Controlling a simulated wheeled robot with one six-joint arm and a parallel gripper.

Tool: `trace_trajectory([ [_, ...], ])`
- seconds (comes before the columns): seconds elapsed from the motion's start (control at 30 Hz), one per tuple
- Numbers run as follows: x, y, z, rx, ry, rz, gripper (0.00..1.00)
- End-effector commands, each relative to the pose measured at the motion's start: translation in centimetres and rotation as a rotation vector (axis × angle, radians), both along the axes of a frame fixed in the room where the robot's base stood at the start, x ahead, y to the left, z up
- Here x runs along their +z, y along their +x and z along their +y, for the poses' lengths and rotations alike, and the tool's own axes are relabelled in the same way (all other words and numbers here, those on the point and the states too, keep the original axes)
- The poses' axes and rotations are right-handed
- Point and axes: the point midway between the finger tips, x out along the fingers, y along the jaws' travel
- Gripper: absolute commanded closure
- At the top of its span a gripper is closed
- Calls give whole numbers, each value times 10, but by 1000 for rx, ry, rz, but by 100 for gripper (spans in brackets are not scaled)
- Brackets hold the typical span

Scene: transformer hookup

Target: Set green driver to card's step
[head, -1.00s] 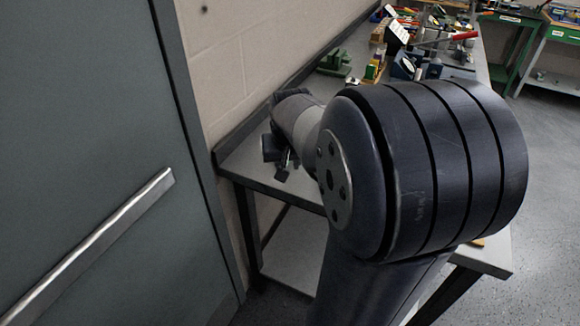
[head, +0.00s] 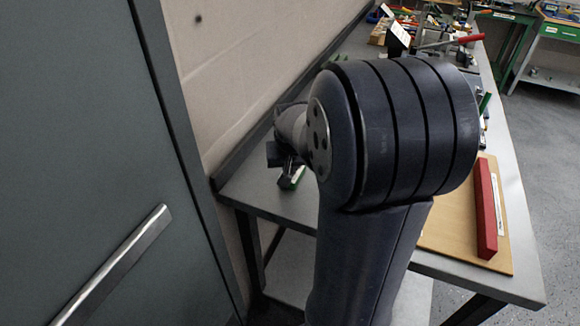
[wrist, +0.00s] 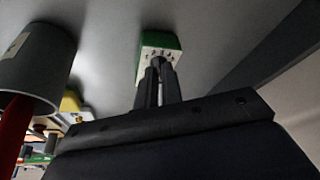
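My gripper (wrist: 157,76) points at a small block with a green side and a white face with dark marks (wrist: 158,43), just past the fingertips in the wrist view. The fingers are close together, with something thin and pale between them; I cannot tell whether they grip it. In the head view my gripper (head: 285,172) is low over the near left of the bench, beside a green patch (head: 292,178). I cannot make out the green driver for certain. A tilted white card (head: 401,34) stands far back on the bench; its writing is unreadable.
A grey cup (wrist: 38,62) with a red thing in it is left in the wrist view. A red bar (head: 485,210) lies on a wooden board (head: 448,225) at the bench's right. My arm hides mid-bench. A grey door (head: 80,150) and wall are left.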

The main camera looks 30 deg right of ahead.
Motion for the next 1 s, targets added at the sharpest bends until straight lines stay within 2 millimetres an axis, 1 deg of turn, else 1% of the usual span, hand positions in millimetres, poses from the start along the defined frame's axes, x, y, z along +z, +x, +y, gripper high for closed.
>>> trace_trajectory([
  [0.47,0,0,0,-25,-1,-1,100],
  [0.67,-1,1,2,-116,-1,-2,100],
  [1.0,-2,3,4,-357,-1,-2,100],
])
